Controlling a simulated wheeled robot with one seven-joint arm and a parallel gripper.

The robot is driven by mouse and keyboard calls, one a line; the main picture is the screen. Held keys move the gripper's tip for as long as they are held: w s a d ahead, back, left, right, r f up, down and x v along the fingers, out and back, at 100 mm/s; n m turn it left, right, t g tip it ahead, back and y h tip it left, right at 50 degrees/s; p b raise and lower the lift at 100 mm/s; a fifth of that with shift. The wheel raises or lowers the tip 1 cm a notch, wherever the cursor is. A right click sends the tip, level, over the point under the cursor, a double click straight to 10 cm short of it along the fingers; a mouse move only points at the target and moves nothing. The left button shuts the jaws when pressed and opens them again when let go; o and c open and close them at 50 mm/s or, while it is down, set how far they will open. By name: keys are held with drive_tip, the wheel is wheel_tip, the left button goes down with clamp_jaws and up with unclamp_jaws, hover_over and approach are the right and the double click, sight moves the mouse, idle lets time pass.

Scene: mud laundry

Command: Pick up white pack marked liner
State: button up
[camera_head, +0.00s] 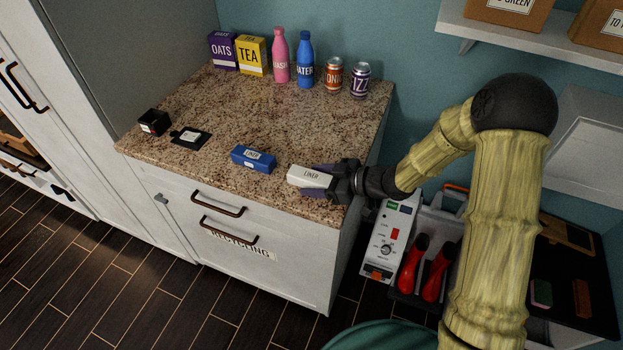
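The white pack marked LINER (308,176) is near the front right edge of the granite counter. My gripper (322,181) reaches in from the right, with its dark fingers around the right part of the pack, one on the far side and one on the near side. I cannot tell whether the fingers press on the pack or leave a small gap. The pack looks to be at counter level; its underside is hidden. A blue pack (254,158), also marked LINER, lies just to the left, apart from the white one.
The granite counter (240,120) has free room in the middle. A black box (154,122) and a flat black item (191,138) lie at left. Oats (223,51), tea (252,56), bottles (305,60) and cans (360,80) line the back. A shelf (540,38) hangs upper right.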

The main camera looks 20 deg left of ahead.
sight(317, 177)
drive_tip(key=c, duration=0.9)
drive_tip(key=shift+r, duration=0.1)
wheel_tip(317, 177, up, 10)
drive_tip(key=shift+f+p, duration=0.1)
drive_tip(key=shift+p, duration=0.25)
